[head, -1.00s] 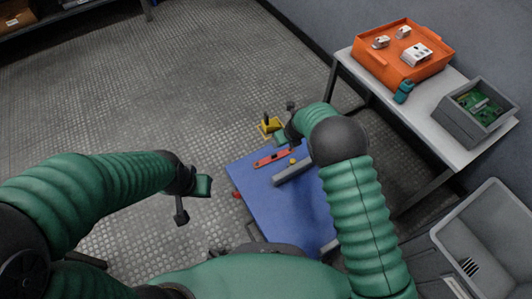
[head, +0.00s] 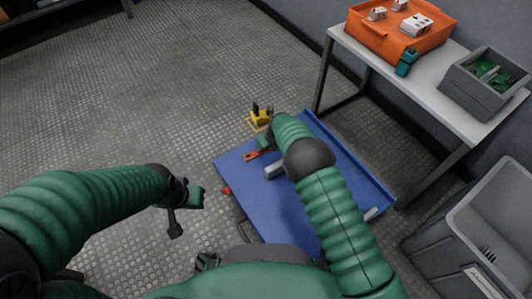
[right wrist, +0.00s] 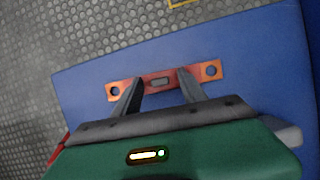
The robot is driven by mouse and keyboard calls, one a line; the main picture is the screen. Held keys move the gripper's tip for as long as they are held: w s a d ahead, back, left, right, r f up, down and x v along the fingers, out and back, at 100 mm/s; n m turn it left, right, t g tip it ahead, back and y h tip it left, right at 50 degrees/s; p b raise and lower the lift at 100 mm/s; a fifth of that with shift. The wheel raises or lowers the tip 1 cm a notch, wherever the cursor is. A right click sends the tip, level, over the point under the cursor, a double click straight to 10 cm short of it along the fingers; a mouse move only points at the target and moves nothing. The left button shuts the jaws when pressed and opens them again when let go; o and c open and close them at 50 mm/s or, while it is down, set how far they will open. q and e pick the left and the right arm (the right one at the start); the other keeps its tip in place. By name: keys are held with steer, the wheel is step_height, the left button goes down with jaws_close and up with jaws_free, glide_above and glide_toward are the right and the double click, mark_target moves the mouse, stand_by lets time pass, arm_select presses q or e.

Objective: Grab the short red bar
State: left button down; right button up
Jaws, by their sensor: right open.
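The blue cart top (head: 290,208) has a grey piece (head: 275,171) close to the bar. A yellow object (head: 259,119) is beyond its far edge. A table with an orange tray (head: 378,42) and grey bin (head: 460,92) stands right, near a large grey tub (head: 450,215).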

steer(key=shift+r, duration=0.15)
steer(key=shift+c, duration=0.4)
jaws_close()
